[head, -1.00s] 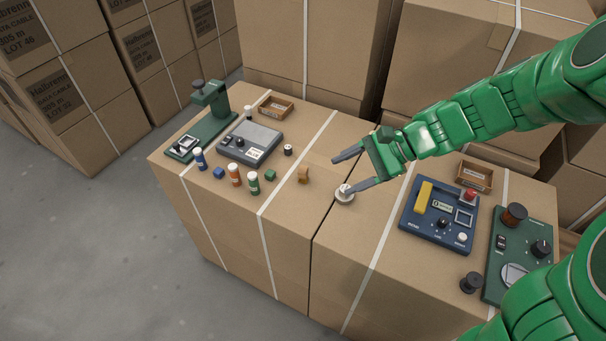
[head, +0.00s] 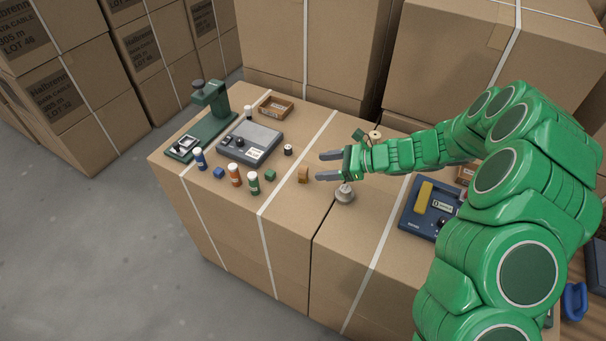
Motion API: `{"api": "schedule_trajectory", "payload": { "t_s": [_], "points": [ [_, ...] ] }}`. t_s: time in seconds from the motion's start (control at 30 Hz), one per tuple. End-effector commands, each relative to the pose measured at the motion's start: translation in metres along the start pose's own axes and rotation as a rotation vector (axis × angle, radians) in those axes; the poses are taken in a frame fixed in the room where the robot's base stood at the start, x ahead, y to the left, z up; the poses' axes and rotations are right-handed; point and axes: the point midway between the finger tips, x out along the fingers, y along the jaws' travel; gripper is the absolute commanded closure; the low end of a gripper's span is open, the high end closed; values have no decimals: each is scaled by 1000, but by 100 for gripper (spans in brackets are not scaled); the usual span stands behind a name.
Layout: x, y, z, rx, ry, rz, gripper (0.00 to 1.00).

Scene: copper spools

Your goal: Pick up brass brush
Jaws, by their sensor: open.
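A small tan-orange block-like piece (head: 303,174) stands on the cardboard box top, just left of my fingertips. It may be the brass brush, but it is too small to tell, and no bristles can be made out. My gripper (head: 319,168) is open and empty, with its two grey fingers pointing left. The piece lies just beyond the fingertips, nearer the lower finger, and appears apart from them. The height of my fingers above the box top is hard to judge.
A grey knobbed silver piece (head: 344,193) stands under my wrist. Left are orange (head: 235,175), green (head: 254,183) and blue (head: 200,159) cylinders, a green cube (head: 270,175) and a grey device (head: 250,141). A blue panel (head: 423,211) is partly hidden by my arm.

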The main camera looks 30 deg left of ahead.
Motion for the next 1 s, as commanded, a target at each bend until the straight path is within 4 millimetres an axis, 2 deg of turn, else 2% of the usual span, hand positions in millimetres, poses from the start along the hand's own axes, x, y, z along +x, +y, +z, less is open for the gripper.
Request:
{"api": "schedule_trajectory", "payload": {
  "t_s": [0.1,0.27,0.83,1.0],
  "points": [
    [8,-6,-16,47,-2,-18,34],
    [12,-10,-25,75,-2,-31,34],
    [46,-11,-25,77,-3,-33,34],
    [65,-10,-26,77,-3,-32,34]
  ]
}}
